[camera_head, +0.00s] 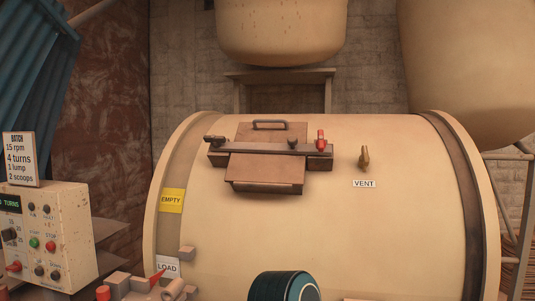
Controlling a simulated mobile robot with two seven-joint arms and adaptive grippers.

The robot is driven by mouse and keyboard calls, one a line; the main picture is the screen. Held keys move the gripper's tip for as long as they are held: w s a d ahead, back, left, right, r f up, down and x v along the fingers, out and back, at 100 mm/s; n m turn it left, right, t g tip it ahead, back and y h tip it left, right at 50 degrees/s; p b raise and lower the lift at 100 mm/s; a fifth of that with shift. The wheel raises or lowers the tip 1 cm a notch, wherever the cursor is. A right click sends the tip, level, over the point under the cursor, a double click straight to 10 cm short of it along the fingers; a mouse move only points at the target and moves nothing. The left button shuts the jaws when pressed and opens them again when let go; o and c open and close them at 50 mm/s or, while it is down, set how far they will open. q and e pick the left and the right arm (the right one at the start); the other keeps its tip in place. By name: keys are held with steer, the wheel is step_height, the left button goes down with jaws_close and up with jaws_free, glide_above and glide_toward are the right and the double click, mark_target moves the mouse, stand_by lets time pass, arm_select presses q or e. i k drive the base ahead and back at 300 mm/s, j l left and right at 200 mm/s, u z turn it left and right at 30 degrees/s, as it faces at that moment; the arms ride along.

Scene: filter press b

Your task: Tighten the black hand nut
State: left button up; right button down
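A brown hatch (265,186) with a loop handle (270,124) sits on top of a large cream drum (400,230). A dark bar (262,150) lies across the hatch. A small dark knob (293,143) stands on the bar right of its middle, and another dark fitting (214,140) is at its left end. I cannot tell for certain which of these is the black hand nut, or how tight it is. A red-topped handle (321,138) stands at the bar's right end. Neither of my grippers is in view.
A brass valve (364,157) stands above the VENT label (364,184). A control box (45,235) with a batch sign (20,159) is at left. Cream vessels (282,30) hang above the drum. A dark teal cylinder (283,286) shows at the bottom edge.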

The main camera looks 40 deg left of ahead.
mark_target(216, 142)
steer(key=u, duration=1.8)
